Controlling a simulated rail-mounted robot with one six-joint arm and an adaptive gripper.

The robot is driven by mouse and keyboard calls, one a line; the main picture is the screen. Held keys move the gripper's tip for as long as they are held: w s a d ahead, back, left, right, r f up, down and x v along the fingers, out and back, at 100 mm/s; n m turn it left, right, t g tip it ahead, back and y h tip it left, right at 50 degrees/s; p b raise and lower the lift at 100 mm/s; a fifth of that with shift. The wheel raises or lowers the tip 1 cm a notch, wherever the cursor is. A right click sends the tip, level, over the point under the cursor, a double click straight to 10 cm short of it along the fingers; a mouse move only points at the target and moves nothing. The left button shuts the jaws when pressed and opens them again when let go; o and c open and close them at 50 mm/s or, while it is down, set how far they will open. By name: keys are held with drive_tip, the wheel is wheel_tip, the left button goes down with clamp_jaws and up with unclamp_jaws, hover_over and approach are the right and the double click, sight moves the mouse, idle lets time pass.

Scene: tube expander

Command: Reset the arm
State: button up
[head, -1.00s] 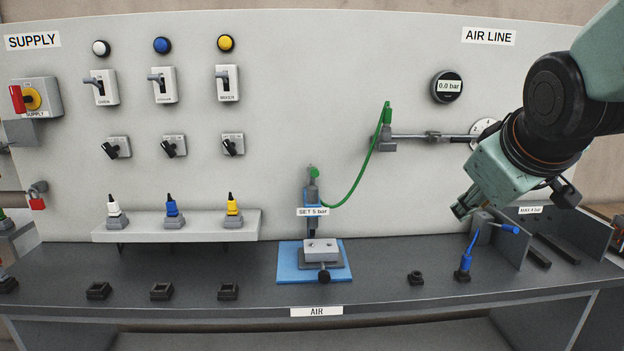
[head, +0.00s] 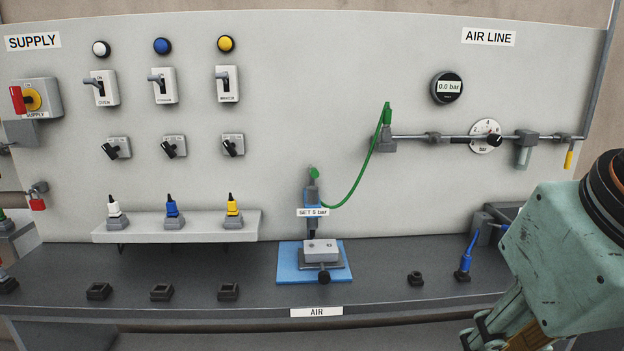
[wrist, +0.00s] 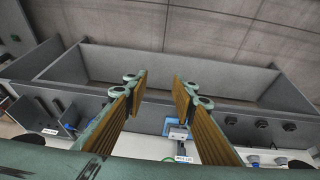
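My gripper (wrist: 160,86) shows in the wrist view with its two ribbed, tan-faced fingers wide apart and nothing between them. In the head view my gripper (head: 500,338) is at the lower right, in front of the bench and low, with its fingertips partly cut off by the bottom edge. It appears clear of the bench items. The tube expander fixture (head: 320,249) stands on a blue mat (head: 287,273) at mid-bench, left of my gripper.
The blue plug (head: 463,268) stands in a socket near the bench's right, beside an empty dark socket (head: 415,279). The pressure gauge (head: 447,86) reads 0.0 bar. A green hose (head: 357,185) joins the air line to the fixture. The bench's front middle is clear.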

drive_tip(key=shift+s+a+f, duration=0.15)
drive_tip(key=shift+s+a, duration=0.1)
drive_tip(key=shift+s, duration=0.55)
drive_tip(key=shift+s+a+f, duration=0.15)
drive_tip(key=shift+s+a, duration=0.05)
drive_tip(key=shift+s, duration=0.6)
